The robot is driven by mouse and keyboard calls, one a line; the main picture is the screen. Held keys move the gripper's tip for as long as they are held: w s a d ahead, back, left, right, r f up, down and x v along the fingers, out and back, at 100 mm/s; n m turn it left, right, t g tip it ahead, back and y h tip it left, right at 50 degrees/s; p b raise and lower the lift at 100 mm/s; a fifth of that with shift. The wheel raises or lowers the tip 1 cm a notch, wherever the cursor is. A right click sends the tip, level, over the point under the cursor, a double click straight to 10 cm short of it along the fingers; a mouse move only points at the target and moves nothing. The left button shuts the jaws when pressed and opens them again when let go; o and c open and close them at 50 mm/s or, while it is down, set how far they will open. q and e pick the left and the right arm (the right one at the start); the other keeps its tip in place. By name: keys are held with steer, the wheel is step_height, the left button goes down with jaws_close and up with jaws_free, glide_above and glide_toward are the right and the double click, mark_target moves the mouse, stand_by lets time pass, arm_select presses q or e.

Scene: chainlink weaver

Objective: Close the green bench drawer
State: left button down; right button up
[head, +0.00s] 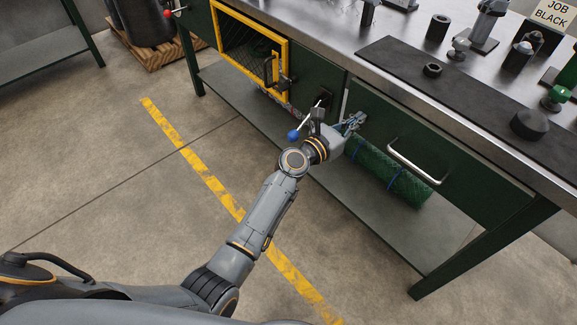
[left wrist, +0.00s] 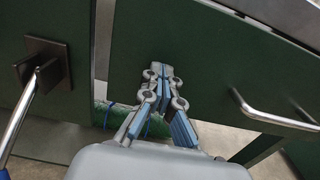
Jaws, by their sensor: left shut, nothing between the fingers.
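The green bench drawer (head: 450,160) has a plain dark green front with a silver bar handle (head: 412,166). In the left wrist view the drawer front (left wrist: 210,60) fills the middle, with its handle (left wrist: 270,115) at the right. A pale strip shows along its left edge, and a thin line runs along its top edge; how far out it stands is hard to tell. My left gripper (head: 358,120) is shut and empty, in front of the drawer's left part, left of the handle. Its fingertips (left wrist: 160,68) seem at or close to the front; contact cannot be told. My right gripper is not in view.
A blue-knobbed lever (head: 295,135) sticks out just left of my gripper, and it also shows in the left wrist view (left wrist: 20,118). A green mesh roll (head: 400,182) lies below the drawer. A yellow-framed mesh door (head: 284,55) is farther left. Floor in front is clear.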

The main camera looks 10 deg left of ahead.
arm_select(q)
steer(key=shift+w+d+r, duration=0.1)
steer(key=shift+r, duration=0.35)
